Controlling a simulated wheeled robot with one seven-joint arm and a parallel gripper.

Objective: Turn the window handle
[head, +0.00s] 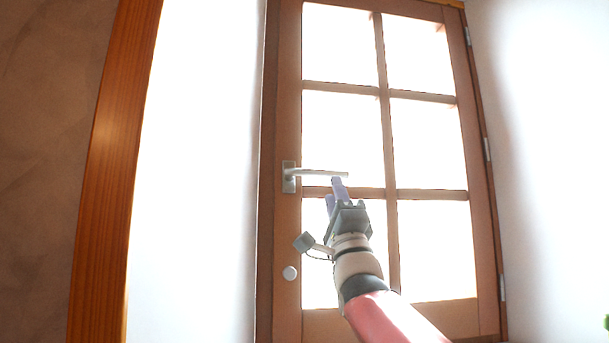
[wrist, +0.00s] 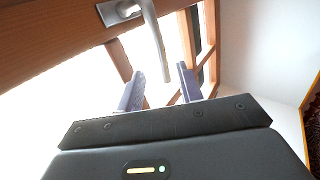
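The window handle (head: 318,173) is a silver lever on a plate at the left edge of the wooden window frame, and it lies about horizontal. In the wrist view the handle (wrist: 153,38) comes down from the top, its free end above and between my finger tips. My gripper (head: 335,191) is at the handle's free end, just below it in the head view. The gripper (wrist: 160,72) is open, with a clear gap between its two purple fingers. I cannot tell whether a finger touches the handle.
The window (head: 388,192) has several bright panes between wooden bars and looks closed. Hinges (head: 487,149) run along its right side. A round white knob (head: 290,273) sits below the handle.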

